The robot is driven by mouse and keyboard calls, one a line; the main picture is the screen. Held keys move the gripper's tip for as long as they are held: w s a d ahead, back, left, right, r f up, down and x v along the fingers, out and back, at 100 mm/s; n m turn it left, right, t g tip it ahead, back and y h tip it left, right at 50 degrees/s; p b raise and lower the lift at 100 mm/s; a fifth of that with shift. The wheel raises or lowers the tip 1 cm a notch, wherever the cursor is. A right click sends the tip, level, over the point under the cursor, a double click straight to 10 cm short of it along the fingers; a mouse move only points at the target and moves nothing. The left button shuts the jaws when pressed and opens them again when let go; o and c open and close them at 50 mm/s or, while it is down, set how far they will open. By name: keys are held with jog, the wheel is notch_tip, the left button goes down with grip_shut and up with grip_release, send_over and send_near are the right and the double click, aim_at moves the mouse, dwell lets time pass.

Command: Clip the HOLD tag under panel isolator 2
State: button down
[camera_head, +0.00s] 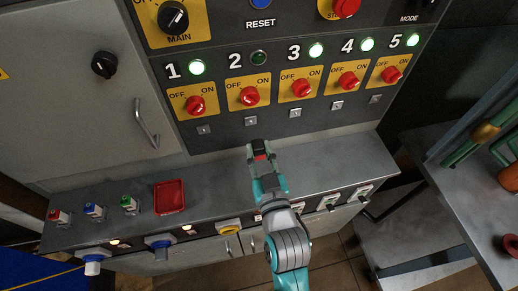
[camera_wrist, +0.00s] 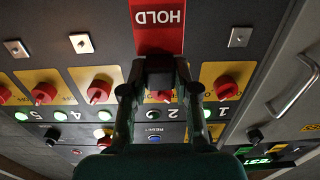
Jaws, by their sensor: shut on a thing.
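My gripper (camera_head: 261,155) is in front of the panel, below isolator 2. It is shut on the dark grip block of the red HOLD tag (camera_wrist: 157,28), which reads upside down in the wrist view; a little red of it shows in the head view (camera_head: 260,157). Isolator 2 is a red knob (camera_head: 250,96) on a yellow plate, its lamp (camera_head: 259,58) dark. The small square clip (camera_head: 251,121) under it is visible in the head view, with the gripper below it. In the wrist view the tag hides that clip. The tag appears apart from the clip.
Isolators 1 (camera_head: 195,105), 3 (camera_head: 302,89), 4 and 5 have lit green lamps, with clips below. A grey ledge (camera_head: 225,180) below the panel carries a red tray (camera_head: 169,212) and small red, blue and green items. A door handle (camera_head: 145,123) is at left.

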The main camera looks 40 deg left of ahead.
aim_at(251, 122)
jog(key=shift+w+a, duration=0.1)
jog(key=shift+x, duration=2.75)
jog(key=shift+w+a, duration=0.3)
jog(key=c, duration=0.8)
grip_release()
jog(key=v, duration=1.2)
